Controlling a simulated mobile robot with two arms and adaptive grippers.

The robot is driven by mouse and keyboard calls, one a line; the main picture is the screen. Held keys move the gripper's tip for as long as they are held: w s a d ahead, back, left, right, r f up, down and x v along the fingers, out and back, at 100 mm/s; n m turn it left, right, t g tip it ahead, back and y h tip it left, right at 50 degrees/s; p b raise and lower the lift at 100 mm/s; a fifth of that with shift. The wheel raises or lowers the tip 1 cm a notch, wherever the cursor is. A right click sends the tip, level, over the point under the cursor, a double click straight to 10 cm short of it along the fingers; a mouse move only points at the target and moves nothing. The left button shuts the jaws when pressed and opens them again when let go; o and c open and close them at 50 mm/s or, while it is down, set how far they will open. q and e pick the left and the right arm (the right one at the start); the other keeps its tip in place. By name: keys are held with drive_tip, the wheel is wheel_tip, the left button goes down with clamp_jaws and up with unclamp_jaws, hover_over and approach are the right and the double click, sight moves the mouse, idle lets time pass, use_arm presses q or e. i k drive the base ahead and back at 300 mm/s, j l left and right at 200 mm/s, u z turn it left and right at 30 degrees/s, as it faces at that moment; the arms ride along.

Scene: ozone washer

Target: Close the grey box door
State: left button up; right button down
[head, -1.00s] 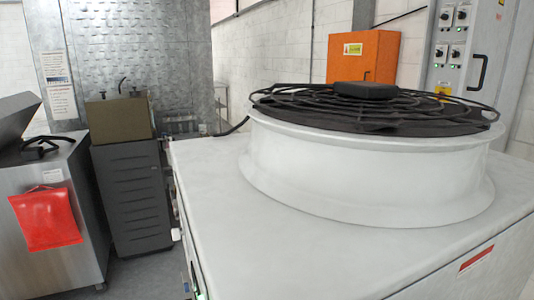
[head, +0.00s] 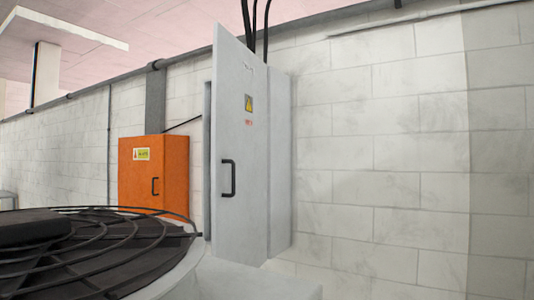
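A tall grey box (head: 279,160) is fixed to the white block wall, right of the image's centre-left. Its grey door (head: 250,150) carries a yellow warning sign, small red lettering and a black handle (head: 228,178) near its left edge. The door appears ajar, its left edge standing off a narrow darker strip behind it. How wide the gap is, I cannot tell. The inside of the box is hidden. Neither of my grippers shows in the head view.
An orange box (head: 155,175) with a warning label hangs left of the grey box. A large round fan with a black grille (head: 115,235) fills the lower left, in front of both boxes. Black cables rise above the grey box. The wall at right (head: 400,170) is bare.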

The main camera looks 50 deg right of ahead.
sight(239, 155)
drive_tip(key=l+z, duration=0.4)
drive_tip(key=i+l+z, duration=0.1)
drive_tip(key=l+z, duration=0.2)
drive_tip(key=z, duration=0.15)
drive_tip(key=i+l+z, duration=0.1)
drive_tip(key=l+z, duration=0.3)
drive_tip(key=i+l+u, duration=0.1)
drive_tip(key=l, duration=0.25)
drive_tip(key=i+l+u, duration=0.15)
drive_tip(key=l, duration=0.25)
drive_tip(key=i+l+u, duration=0.1)
drive_tip(key=l, duration=0.3)
drive_tip(key=i+l+u, duration=0.1)
drive_tip(key=l, duration=0.35)
drive_tip(key=i+l+u, duration=0.15)
drive_tip(key=l, duration=0.25)
drive_tip(key=i+l+u, duration=0.1)
drive_tip(key=l, duration=0.35)
drive_tip(key=i, duration=0.05)
